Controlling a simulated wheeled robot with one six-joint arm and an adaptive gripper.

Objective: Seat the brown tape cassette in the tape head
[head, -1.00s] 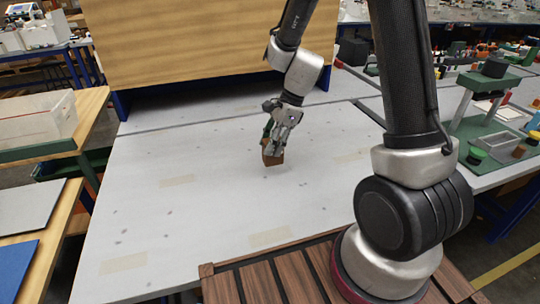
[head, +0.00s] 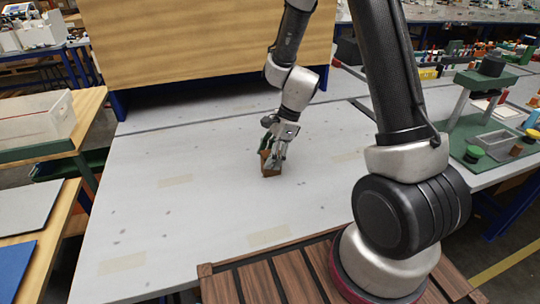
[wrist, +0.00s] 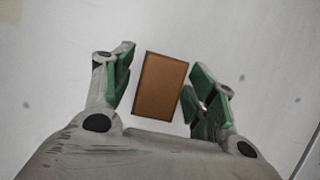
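The brown tape cassette (head: 267,168) is a small brown block at the middle of the grey table. In the wrist view the cassette (wrist: 160,85) shows as a brown rectangle with dark edges, turned a little relative to my fingers. My gripper (head: 273,150) points down over it. In the wrist view its green-padded fingers (wrist: 160,92) stand on both sides of the cassette. A clear gap shows at the left finger; the right pad is very close to the cassette's right edge, and I cannot tell whether they touch. I cannot make out the tape head for certain.
A wooden panel (head: 200,40) rises behind the table. The table's left and front are clear.

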